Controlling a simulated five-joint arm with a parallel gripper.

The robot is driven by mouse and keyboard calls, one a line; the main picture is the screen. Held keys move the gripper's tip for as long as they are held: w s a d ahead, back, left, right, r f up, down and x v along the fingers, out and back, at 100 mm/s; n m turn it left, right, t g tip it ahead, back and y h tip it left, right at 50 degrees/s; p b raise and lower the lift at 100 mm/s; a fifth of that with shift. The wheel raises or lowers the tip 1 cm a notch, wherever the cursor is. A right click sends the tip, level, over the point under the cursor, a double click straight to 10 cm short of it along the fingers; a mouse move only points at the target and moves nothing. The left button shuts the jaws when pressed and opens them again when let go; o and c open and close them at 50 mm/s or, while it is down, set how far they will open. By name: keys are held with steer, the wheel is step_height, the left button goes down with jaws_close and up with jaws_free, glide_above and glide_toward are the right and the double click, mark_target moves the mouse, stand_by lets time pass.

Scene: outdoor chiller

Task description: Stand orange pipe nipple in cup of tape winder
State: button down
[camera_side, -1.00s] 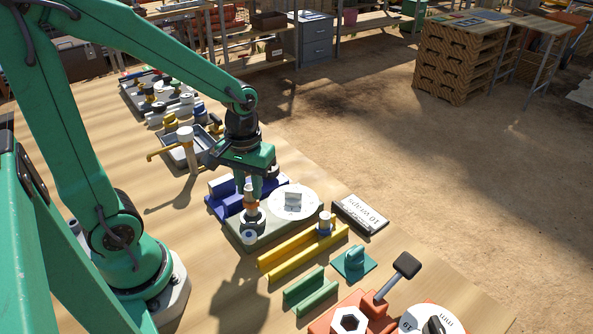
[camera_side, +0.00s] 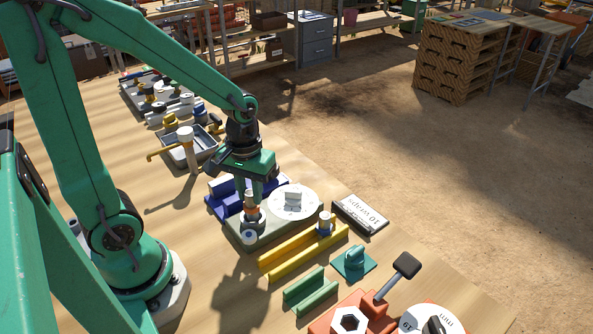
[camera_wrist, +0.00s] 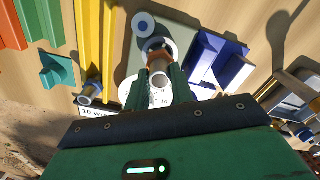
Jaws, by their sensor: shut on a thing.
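The orange pipe nipple (camera_side: 251,210) is a pale grey tube with an orange band; it also shows in the wrist view (camera_wrist: 158,67). My gripper (camera_side: 255,190) is shut on its upper part and holds it roughly upright. The tape winder (camera_side: 275,238) has a grey-green base and a round white disc (camera_side: 306,207). The nipple's lower end is at the winder's white-rimmed cup (camera_side: 261,222), also in the wrist view (camera_wrist: 171,46). I cannot tell how deep it sits. In the wrist view my gripper's fingers (camera_wrist: 160,80) flank the tube.
A blue block (camera_side: 222,203) stands close behind the winder. A yellow channel (camera_side: 290,255) lies in front, with a blue-banded fitting (camera_side: 325,225) at its far end. A white-topped post (camera_side: 187,145) stands in a grey tray at the back. A labelled plate (camera_side: 360,214) lies to the right.

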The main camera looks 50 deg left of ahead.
mark_target(250, 192)
steer(key=shift+f, duration=0.8)
steer(key=c, duration=0.6)
jaws_free()
steer(key=shift+c, duration=0.2)
steer(key=shift+r, duration=0.1)
steer(key=shift+r, duration=3.4)
step_height(250, 192, up, 8)
steer(key=shift+s, duration=0.15)
